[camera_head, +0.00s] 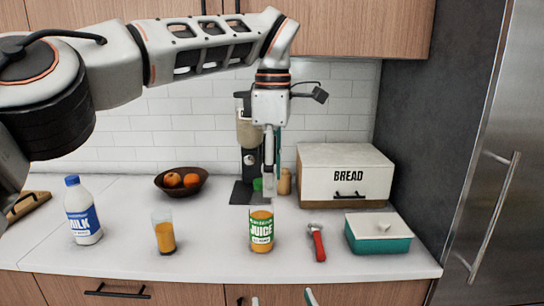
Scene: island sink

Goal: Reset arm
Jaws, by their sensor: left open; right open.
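My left gripper (270,170) hangs from the arm that comes in from the upper left. It points down, with its fingers seen nearly edge-on, open and with nothing visible between them. In the picture it is just above the juice container (261,232), which stands upright on the counter; the fingers look apart from it. My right gripper (283,298) shows only as two spread fingertips at the bottom edge, in front of the counter. It is open, and the rest of it is out of view.
A coffee machine (247,160) is behind my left gripper. Cabinets (360,25) hang above.

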